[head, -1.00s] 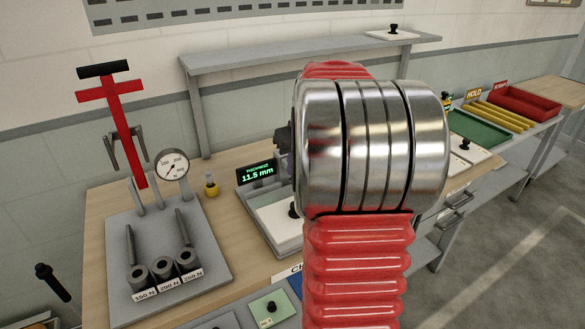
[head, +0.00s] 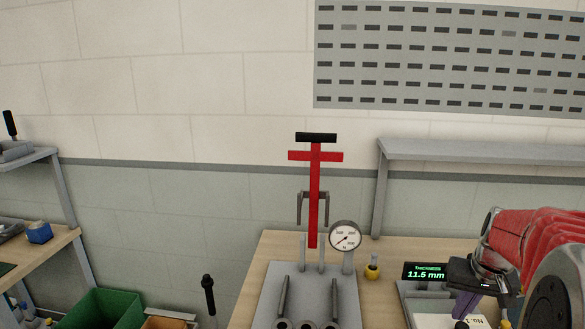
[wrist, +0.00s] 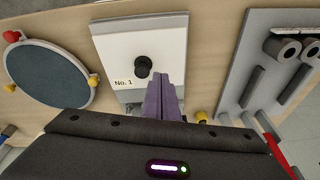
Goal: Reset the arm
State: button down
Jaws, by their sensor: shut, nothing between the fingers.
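My gripper (head: 466,304) is at the lower right of the head view, with its purple fingers pointing down. In the wrist view the fingers (wrist: 165,98) are together with nothing between them. They are in front of a white plate (wrist: 115,45) labelled No. 1, which has a black knob (wrist: 143,67). In the head view the plate (head: 430,320) is partly hidden by my gripper and cut by the bottom edge. A thickness display (head: 424,272) beside it reads 11.5 mm. I cannot tell the gap between fingertips and plate.
A yellow knob (head: 372,271) is between. A grey shelf (head: 480,150) runs behind. A round dark disc (wrist: 48,72) lies left in the wrist view. A green bin (head: 105,308) is lower left.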

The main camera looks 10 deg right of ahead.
jog(key=s+a+r+n+t, duration=0.1)
jog(key=s+a, duration=0.3)
jog(key=a, duration=0.6)
jog(key=s+a+r+n+t, duration=0.1)
jog(key=s+a+r+n, duration=0.1)
jog(key=a, duration=0.8)
jog(key=s+a+r+n+t, duration=0.1)
jog(key=s+a, duration=0.4)
jog(key=a, duration=0.6)
jog(key=shift+s+r+n+y, duration=0.4)
jog(key=shift+r+n, duration=0.15)
jog(key=shift+n, duration=0.35)
